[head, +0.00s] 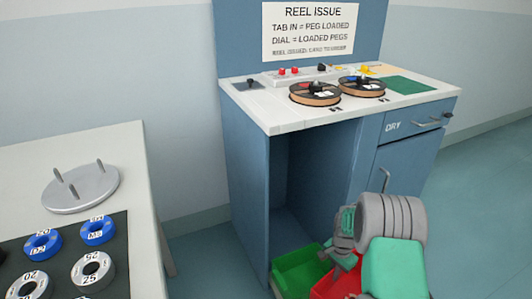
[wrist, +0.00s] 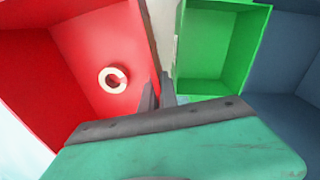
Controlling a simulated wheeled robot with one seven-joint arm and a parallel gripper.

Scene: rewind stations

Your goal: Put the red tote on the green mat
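The red tote (head: 334,287) is low in front of the blue cabinet, partly hidden by my arm in the head view. In the wrist view the red tote (wrist: 85,60) fills the left side, with a small white ring (wrist: 113,80) inside. My gripper (wrist: 159,92) is at the tote's right-hand wall, its two fingers close together with the thin wall edge between them. The fingers look shut on that wall. The green mat (head: 408,85) lies flat and bare at the right of the cabinet's white counter.
A green tote (head: 300,268) stands beside the red one, also in the wrist view (wrist: 215,45). Two reels (head: 315,94) and (head: 362,86) sit on the counter left of the mat. A white table (head: 90,150) with a pegged disc (head: 80,188) and several rings is at left.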

